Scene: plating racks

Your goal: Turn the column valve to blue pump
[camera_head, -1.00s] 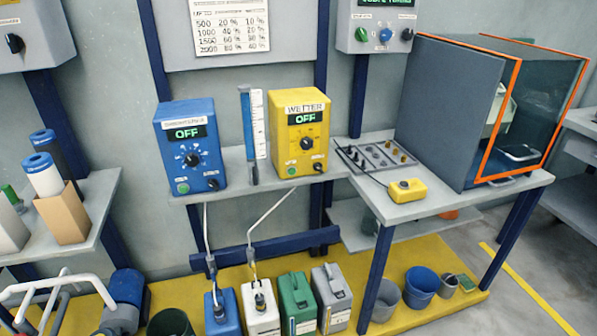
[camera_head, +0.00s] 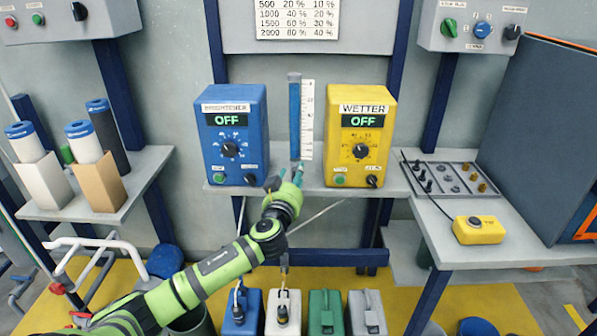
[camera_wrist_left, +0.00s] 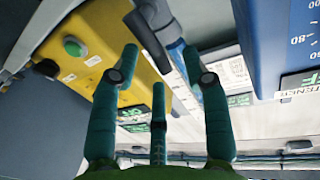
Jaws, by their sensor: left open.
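The column (camera_head: 295,120), a clear tube of blue liquid beside a white scale, stands between the blue pump (camera_head: 232,133) and the yellow WETTER pump (camera_head: 361,135). Both pump displays read OFF. My left gripper (camera_head: 290,172) is at the column's foot and hides most of the valve there. In the left wrist view my open left gripper (camera_wrist_left: 160,62) has its teal fingers spread. A black valve handle (camera_wrist_left: 147,40) lies just beyond and partly between the fingertips, beside the grey valve body (camera_wrist_left: 154,12). I cannot tell whether they touch. My right gripper is out of view.
The pumps stand on a grey shelf (camera_head: 320,187). Below are a white canister (camera_head: 283,315) and several others with hoses. To the right, a bench holds a rack of small parts (camera_head: 450,178) and a yellow button box (camera_head: 478,229). Filter cartridges (camera_head: 85,142) stand at left.

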